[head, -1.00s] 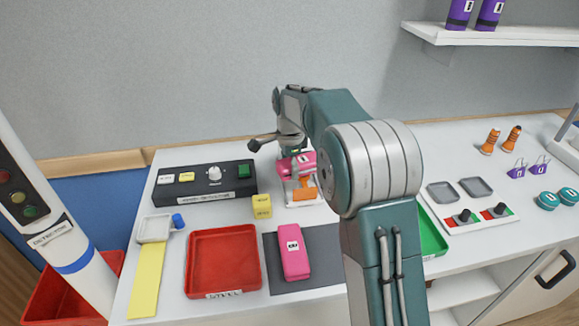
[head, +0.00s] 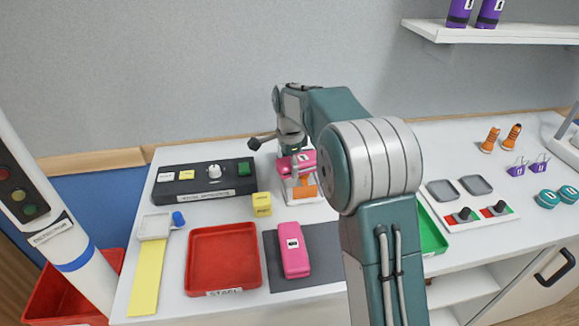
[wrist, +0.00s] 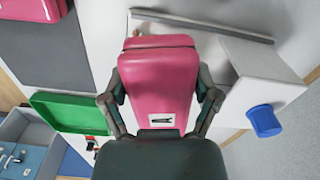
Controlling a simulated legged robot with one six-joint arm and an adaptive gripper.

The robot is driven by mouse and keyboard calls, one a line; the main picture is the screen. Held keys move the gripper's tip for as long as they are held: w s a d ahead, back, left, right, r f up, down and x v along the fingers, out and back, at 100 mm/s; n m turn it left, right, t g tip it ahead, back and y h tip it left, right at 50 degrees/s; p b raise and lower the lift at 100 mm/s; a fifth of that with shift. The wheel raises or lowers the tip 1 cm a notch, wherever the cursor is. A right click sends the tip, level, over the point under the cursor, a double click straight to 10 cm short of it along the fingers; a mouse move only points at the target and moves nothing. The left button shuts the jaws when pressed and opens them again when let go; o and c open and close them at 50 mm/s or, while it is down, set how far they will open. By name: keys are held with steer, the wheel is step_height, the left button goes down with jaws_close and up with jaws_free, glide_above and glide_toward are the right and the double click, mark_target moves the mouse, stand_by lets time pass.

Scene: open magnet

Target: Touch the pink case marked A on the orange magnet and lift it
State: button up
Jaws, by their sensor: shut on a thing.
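A pink case (head: 307,158) is at the orange magnet (head: 307,189), which stands on a small white base at the back middle of the table. The case sits just above the orange part; the arm hides whether they touch. My gripper (head: 293,163) is shut on this case. In the wrist view the case (wrist: 160,75) lies between the two fingers of my gripper (wrist: 162,92), one along each side. Its white label is too small to read there. A second pink case (head: 294,250) lies on a dark grey mat (head: 325,270) at the front.
A black control box (head: 225,188) with a knob and green button stands left of the magnet. A yellow block (head: 262,204), a red tray (head: 223,291) and a yellow strip (head: 146,280) are nearby. A green tray (head: 432,238) is right of my arm.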

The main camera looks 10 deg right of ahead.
steer(key=shift+r, duration=1.1)
stand_by(1.3)
steer(key=shift+r, duration=3.2)
steer(key=shift+s, duration=0.15)
